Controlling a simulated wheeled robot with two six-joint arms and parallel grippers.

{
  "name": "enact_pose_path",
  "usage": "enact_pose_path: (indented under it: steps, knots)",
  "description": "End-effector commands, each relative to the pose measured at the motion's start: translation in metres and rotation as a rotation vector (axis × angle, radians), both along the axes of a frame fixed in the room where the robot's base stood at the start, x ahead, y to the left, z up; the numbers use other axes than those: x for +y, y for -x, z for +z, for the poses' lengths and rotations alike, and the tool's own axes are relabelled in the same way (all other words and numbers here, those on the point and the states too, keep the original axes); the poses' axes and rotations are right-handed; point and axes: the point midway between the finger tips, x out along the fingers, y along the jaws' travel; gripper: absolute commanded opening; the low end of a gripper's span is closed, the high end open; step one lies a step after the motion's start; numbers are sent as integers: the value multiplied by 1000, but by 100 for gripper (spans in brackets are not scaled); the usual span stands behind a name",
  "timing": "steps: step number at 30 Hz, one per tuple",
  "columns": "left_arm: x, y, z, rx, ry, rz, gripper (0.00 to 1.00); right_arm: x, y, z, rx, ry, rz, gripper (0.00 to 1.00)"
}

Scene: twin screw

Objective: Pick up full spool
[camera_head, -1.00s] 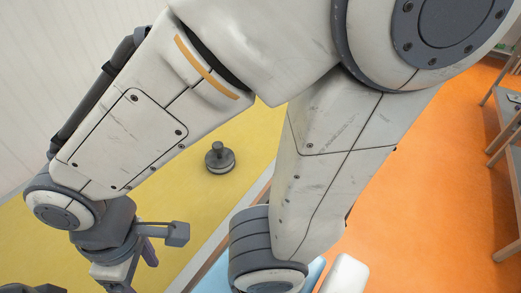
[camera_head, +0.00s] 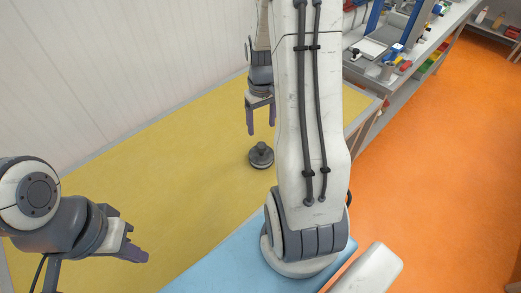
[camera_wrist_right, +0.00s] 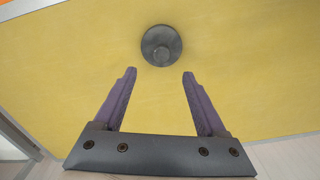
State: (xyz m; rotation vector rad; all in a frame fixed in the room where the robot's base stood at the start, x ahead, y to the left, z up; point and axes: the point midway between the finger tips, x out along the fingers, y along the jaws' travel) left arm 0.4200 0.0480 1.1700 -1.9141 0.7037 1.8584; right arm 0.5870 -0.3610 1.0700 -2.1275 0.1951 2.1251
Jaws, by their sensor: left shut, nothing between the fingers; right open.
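A dark grey spool (camera_head: 261,156) with a knob on top stands on the yellow tabletop. It also shows in the right wrist view (camera_wrist_right: 161,46), seen from above, just beyond the fingertips. My right gripper (camera_head: 262,132) is open, its two purple fingers pointing down above and slightly behind the spool. In the right wrist view (camera_wrist_right: 159,72) its fingers are spread wide with nothing between them. My left gripper (camera_head: 143,257) is shut and empty at the lower left, far from the spool.
The yellow table (camera_head: 170,160) is otherwise bare, with a pale wall (camera_head: 100,70) behind it. A light blue surface (camera_head: 225,265) lies at the near side.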

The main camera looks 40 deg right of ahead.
Motion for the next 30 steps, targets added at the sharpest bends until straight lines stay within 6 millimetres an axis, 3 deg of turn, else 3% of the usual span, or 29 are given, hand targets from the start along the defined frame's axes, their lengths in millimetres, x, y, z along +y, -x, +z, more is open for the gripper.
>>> enact_pose_path:
  steps: [6,14,21,30]
  knots:
    - [0,0,6,0,0,0,0,1,2,-34,5,-3,0,74]
    - [0,0,13,0,0,0,0,2,2,-52,5,-3,0,74]
    - [0,0,26,0,0,-1,0,4,4,-84,5,-3,0,74]
    - [0,0,27,0,0,-2,0,3,3,-96,0,0,-1,74]
